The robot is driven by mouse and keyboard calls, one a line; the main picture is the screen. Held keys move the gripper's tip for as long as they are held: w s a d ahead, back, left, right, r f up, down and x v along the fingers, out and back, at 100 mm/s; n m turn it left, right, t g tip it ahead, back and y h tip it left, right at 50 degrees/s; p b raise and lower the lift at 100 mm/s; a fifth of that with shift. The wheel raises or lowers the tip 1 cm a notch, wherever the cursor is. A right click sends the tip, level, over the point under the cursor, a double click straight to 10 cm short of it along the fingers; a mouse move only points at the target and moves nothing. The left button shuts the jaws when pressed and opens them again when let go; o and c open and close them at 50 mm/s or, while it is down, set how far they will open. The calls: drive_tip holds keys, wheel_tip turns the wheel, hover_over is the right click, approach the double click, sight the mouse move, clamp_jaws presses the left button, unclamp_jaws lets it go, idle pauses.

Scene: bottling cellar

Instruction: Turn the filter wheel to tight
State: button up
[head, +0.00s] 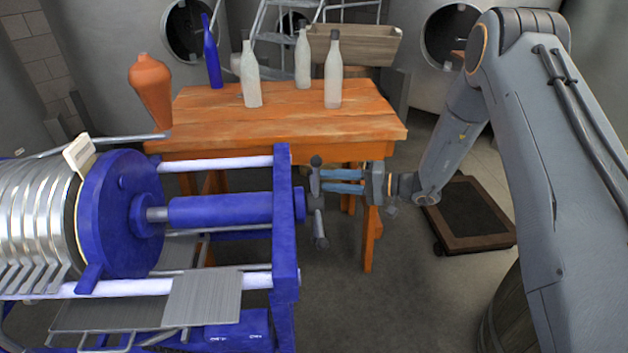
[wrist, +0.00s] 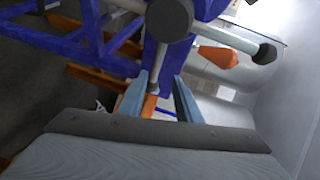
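The filter wheel (head: 318,198) is a dark grey hub with knobbed spokes, at the right end of the blue filter press (head: 286,220). In the wrist view, its round hub (wrist: 170,18) is at the top. One spoke runs right to a knob (wrist: 265,53); another points down towards my fingers. My gripper (head: 322,181) reaches in from the right, close to the wheel. In the wrist view, my gripper (wrist: 160,78) is open, its two fingers apart. The downward spoke's end (wrist: 154,85) appears between them, nearer the left finger; contact is unclear. No tight marking is readable.
A wooden table (head: 290,115) behind the press holds a blue bottle (head: 212,55), several pale bottles and an orange jug (head: 151,85). A low dark wheeled platform (head: 468,215) lies on the floor at right.

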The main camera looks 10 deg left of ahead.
drive_tip(key=p+x, duration=0.2)
drive_tip(key=x, duration=0.3)
drive_tip(key=shift+a, duration=0.4)
drive_tip(key=shift+c, duration=0.3)
clamp_jaws()
